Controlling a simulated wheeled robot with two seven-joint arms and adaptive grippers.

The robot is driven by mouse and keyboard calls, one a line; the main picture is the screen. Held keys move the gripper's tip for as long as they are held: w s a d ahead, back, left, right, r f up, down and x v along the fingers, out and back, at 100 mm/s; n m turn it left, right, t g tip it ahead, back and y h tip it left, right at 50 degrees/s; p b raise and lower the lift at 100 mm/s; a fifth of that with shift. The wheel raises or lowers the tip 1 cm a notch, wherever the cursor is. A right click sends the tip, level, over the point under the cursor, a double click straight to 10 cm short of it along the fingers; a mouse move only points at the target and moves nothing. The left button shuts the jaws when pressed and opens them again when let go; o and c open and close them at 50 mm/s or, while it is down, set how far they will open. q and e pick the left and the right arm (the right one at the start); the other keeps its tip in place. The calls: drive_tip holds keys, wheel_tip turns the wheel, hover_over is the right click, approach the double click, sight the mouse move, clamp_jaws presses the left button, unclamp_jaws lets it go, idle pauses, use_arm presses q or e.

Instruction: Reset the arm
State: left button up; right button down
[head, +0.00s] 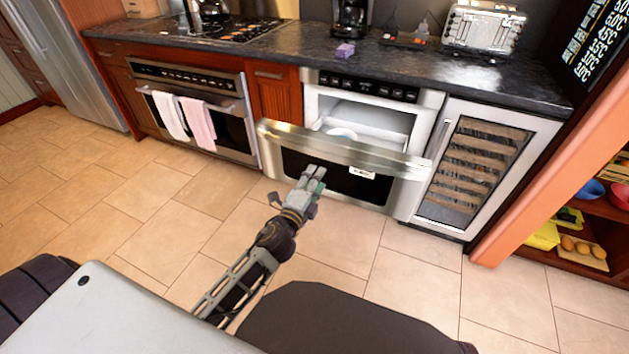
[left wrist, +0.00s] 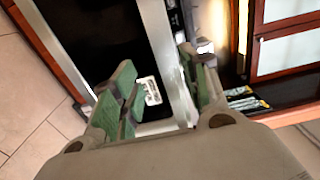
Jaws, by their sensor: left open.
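My left gripper (head: 312,181) is in front of the microwave drawer (head: 335,172), near the middle of its dark front in the head view. The drawer stands pulled out from its housing, with a pale dish (head: 343,133) partly seen inside. In the left wrist view the two green-padded fingers of my left gripper (left wrist: 160,95) are spread apart with nothing held between them. The drawer's dark front (left wrist: 100,45) and silver edge lie beyond the fingers. I cannot tell whether the fingers touch the drawer. My right gripper is not in view.
An oven (head: 200,110) with two towels stands left of the drawer, and a wine cooler (head: 472,170) stands right. The counter (head: 395,60) holds a toaster (head: 482,27) and a purple item (head: 345,49). An orange-edged shelf (head: 560,130) is at right. Tiled floor (head: 150,200) is clear.

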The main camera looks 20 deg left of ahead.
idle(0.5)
